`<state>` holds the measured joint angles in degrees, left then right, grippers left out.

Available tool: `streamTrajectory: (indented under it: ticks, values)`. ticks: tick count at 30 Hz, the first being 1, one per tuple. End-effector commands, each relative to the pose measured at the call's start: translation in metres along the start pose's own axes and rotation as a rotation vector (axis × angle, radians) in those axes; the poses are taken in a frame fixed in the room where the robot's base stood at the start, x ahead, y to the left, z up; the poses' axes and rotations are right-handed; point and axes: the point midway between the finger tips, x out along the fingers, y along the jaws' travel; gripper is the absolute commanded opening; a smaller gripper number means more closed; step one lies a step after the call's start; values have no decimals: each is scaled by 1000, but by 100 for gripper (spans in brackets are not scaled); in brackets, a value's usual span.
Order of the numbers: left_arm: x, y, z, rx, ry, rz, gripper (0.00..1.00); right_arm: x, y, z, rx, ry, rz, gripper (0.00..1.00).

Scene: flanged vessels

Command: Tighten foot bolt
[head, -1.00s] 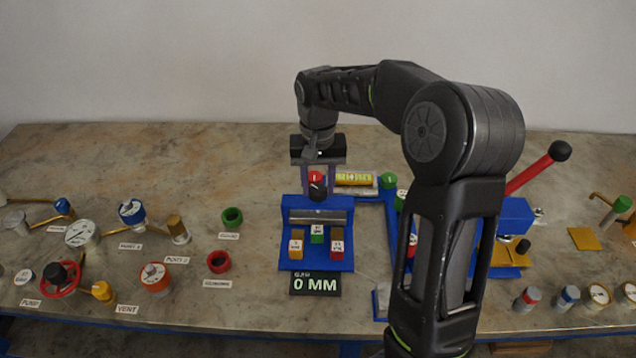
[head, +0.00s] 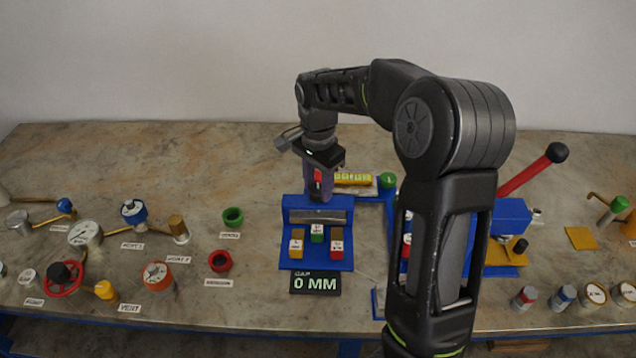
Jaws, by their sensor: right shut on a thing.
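My right gripper (head: 318,192) points down just behind the blue block stand (head: 287,205) and is shut on a foot bolt, which its fingers mostly hide. A red patch (head: 318,178) shows between the fingers; whether it is the bolt's own top or lies behind it I cannot tell. The stand holds a grey roller and several small blocks with red, green and yellow ends. The black gap display (head: 315,284) in front of it reads 0 MM. A green numbered cap (head: 388,180) stands to the right of the gripper. My left gripper is not in view.
Valves and gauges, including a red handwheel (head: 62,278), fill the left. A blue press with a red lever (head: 533,172) stands right, partly behind my right arm. The back left table is clear.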

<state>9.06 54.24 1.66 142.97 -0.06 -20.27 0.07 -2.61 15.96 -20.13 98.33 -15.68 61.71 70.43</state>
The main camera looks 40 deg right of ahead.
Motion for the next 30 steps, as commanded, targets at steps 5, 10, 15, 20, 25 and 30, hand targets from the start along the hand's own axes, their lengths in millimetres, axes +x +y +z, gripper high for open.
streamTrajectory:
  ticks: [5,10,15,20,25,30]
  values:
    - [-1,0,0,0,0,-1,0,0,0,0,44,0,-2,0]
    - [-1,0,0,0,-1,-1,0,0,0,0,55,0,-2,0]
    - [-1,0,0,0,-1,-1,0,0,0,0,55,0,-2,0]
    - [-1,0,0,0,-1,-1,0,0,0,0,55,0,-2,44]
    - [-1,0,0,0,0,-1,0,0,0,0,54,0,-1,58]
    - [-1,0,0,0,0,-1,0,0,0,0,53,0,-1,60]
